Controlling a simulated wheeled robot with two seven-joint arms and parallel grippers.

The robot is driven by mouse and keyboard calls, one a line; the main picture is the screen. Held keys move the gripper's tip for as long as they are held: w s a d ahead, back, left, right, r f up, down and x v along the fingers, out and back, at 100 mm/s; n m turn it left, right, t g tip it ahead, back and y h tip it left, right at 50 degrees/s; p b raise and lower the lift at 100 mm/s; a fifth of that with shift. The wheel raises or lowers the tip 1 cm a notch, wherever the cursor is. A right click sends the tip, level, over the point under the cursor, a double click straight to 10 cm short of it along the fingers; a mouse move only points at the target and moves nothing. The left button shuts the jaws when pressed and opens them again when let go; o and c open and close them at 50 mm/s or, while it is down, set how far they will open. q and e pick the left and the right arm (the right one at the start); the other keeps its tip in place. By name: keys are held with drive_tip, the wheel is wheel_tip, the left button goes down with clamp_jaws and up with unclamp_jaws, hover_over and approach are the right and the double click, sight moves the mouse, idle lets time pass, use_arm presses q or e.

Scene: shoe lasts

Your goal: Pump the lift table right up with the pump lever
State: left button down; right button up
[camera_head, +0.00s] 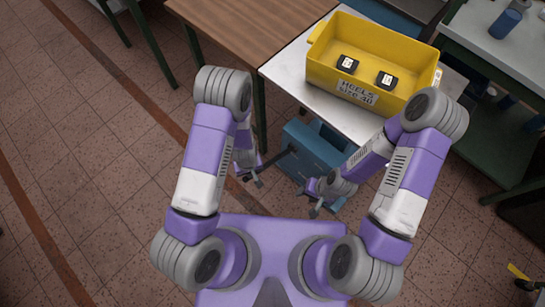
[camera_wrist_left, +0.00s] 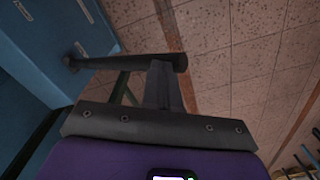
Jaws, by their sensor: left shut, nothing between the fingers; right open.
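The lift table shows as a blue body (camera_head: 308,152) low in front of me, under a pale metal top (camera_head: 285,72); how the two join is hidden. The pump lever, a dark bar (camera_head: 276,158), sticks out to the left from the blue body. In the left wrist view the lever (camera_wrist_left: 110,62) runs from the blue body (camera_wrist_left: 40,50) to the fingertips. My left gripper (camera_head: 256,180) is shut with nothing between its fingers, its tips at the lever's outer end; contact is unclear. My right gripper (camera_head: 314,204) is open and empty, beside the blue body.
A yellow crate (camera_head: 322,75) labelled "HEELS SIZE 40" stands on the pale top with two dark blocks inside. A brown wooden table (camera_head: 245,25) adjoins at the back left. A grey bench (camera_head: 490,50) stands at right.

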use_arm(q)
drive_tip(key=s+r+p, duration=0.1)
drive_tip(key=s+a+r, duration=0.1)
drive_tip(key=r, duration=0.1)
drive_tip(key=s+a+r+p, duration=0.1)
drive_tip(key=shift+a+r+p, duration=0.2)
drive_tip(key=shift+r+p, duration=0.05)
drive_tip(key=shift+p, duration=0.1)
drive_tip(key=s+a+r+p, duration=0.1)
drive_tip(key=s+r+p, duration=0.1)
drive_tip(key=r+p, duration=0.2)
drive_tip(key=s+a+r+p, duration=0.2)
drive_tip(key=r+p, duration=0.2)
drive_tip(key=r, duration=0.3)
drive_tip(key=shift+s+a+r+p, duration=0.3)
drive_tip(key=shift+s+r, duration=0.05)
drive_tip(key=shift+r, duration=0.05)
drive_tip(key=d+f+m+h+b, duration=0.1)
drive_tip(key=d+f+h+b, duration=0.2)
drive_tip(key=d, duration=0.5)
drive_tip(key=shift+f+m+t+h, duration=0.3)
drive_tip(key=shift+f+m+h, duration=0.15)
drive_tip(key=shift+h, duration=0.15)
